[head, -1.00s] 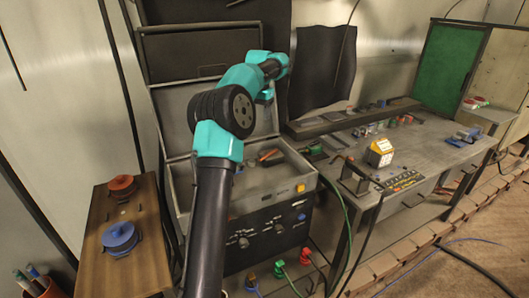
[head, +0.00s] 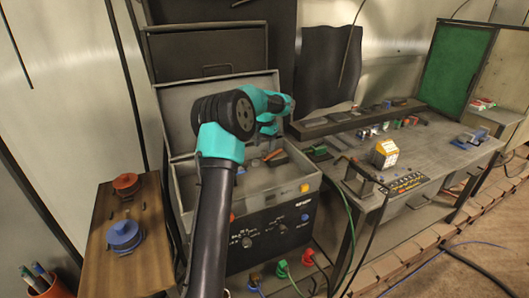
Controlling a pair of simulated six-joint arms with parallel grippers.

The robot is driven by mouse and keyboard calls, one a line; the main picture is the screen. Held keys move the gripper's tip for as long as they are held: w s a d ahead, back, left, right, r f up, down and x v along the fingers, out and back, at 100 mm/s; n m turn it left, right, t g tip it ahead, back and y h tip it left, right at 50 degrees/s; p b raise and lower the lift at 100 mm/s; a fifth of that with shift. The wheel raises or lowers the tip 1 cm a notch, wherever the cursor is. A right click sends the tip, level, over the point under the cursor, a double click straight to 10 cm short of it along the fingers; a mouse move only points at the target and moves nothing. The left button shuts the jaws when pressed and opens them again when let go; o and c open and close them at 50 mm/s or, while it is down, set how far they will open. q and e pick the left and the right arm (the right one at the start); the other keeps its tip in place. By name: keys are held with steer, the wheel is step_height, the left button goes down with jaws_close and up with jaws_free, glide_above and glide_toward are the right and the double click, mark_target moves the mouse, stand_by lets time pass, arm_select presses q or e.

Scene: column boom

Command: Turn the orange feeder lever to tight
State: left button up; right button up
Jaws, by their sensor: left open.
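The orange feeder lever (head: 273,154) is a small orange piece inside the open welding machine (head: 262,190), beside dark parts of the feeder. Which way it is turned is too small to tell. My left arm reaches up from the bottom across the machine. My left gripper (head: 268,134) is open and small in the picture, above and close to the lever. The wrist hides part of it, and I cannot see contact with the lever. My right gripper is out of view.
The machine's raised lid (head: 180,132) stands behind my arm. A wooden cabinet (head: 133,262) with a red and a blue spool is at left. A metal workbench (head: 430,150) at right holds a yellow-and-white box (head: 385,154) and small tools. Cables hang from the machine's front.

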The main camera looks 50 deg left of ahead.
mark_target(264, 151)
arm_select(q)
steer(key=shift+f, duration=1.85)
steer(key=shift+c, duration=0.4)
jaws_close()
